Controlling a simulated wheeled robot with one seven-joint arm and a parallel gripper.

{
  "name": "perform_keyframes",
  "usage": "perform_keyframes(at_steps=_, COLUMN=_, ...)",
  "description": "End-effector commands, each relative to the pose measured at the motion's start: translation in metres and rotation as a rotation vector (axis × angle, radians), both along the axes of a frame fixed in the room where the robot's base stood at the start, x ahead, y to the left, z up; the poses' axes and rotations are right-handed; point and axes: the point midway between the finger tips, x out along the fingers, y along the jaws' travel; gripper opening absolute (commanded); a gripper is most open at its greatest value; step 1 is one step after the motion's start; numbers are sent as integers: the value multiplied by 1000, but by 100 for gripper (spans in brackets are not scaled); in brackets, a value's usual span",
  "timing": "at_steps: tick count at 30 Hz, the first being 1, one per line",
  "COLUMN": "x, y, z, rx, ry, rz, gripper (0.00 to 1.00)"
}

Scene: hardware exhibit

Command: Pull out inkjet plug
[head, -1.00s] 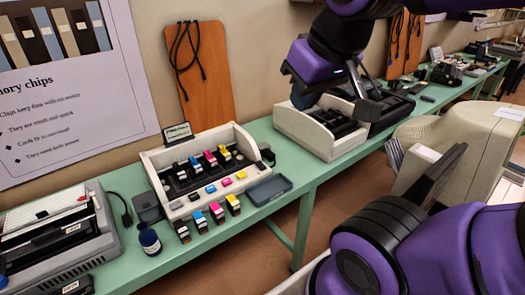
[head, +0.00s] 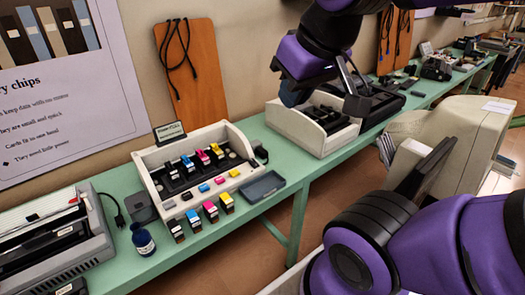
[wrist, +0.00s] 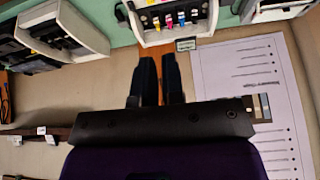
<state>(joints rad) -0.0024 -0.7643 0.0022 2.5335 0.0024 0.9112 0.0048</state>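The cream inkjet exhibit (head: 235,181) stands on the green bench left of centre in the head view, with coloured cartridges in it and in front of it. A dark cord with a small plug end (head: 119,220) lies at its left, beside a black box (head: 140,207). Another small black block (head: 262,155) sits at its right end. I cannot tell which is the inkjet plug. My gripper (wrist: 159,60) is empty, its two dark fingers a narrow gap apart. It is up and right of the exhibit, well clear of it. The wrist view shows the exhibit (wrist: 203,25) at the top.
A grey printer (head: 55,240) stands at the left and a blue bottle (head: 143,240) in front of the cord. A dark tray (head: 262,187) lies right of the cartridges. Another cream unit (head: 300,130) is behind my arm. A beige monitor (head: 455,135) stands at the right.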

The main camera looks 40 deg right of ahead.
Motion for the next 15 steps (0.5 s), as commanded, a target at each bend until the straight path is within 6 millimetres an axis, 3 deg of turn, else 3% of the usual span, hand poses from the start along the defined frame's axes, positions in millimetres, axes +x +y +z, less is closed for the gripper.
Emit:
perform_keyframes(at_steps=1, x=1, y=0, z=0, rx=0, ry=1, rz=0, gripper=21)
perform_keyframes(at_steps=6, x=22, y=-4, z=5, rx=-8, ry=22, rz=-2, gripper=60)
perform_keyframes(at_steps=15, x=104, y=-22, z=11, rx=-33, ry=94, rz=-4, gripper=60)
